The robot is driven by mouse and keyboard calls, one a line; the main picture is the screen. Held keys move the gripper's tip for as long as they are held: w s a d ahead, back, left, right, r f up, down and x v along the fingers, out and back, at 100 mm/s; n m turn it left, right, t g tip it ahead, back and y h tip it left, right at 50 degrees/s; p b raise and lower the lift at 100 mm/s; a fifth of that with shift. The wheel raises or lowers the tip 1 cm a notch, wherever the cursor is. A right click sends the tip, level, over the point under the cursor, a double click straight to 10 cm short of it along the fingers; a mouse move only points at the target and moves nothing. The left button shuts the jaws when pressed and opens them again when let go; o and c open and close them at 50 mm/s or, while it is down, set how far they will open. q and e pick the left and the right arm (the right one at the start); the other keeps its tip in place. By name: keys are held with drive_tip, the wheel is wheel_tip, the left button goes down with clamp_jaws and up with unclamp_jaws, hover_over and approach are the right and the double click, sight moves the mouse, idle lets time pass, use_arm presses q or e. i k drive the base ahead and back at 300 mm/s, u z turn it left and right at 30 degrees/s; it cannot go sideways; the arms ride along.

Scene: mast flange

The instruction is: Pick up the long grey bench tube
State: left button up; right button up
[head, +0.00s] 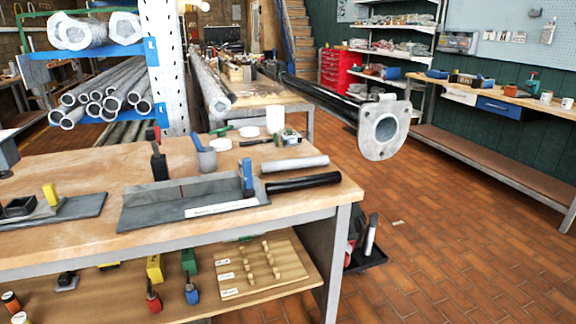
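A light grey tube (296,164) lies on the near wooden workbench (90,240), toward its right end. Neither of my grippers can be made out in the head view. A dark grey part (8,152) is cut off at the left edge, and I cannot tell what it is.
A grey fixture (150,205) with a blue-handled clamp (247,175) stands left of the tubes. A dark mast with a grey flange (384,128) juts out behind, right of the bench. Racked pipes (110,92) are at left. The brick floor (450,230) at right is mostly clear.

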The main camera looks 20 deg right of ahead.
sight(322, 160)
drive_tip(key=u, duration=3.35)
drive_tip(key=k, duration=2.2)
drive_tip(key=z, duration=2.05)
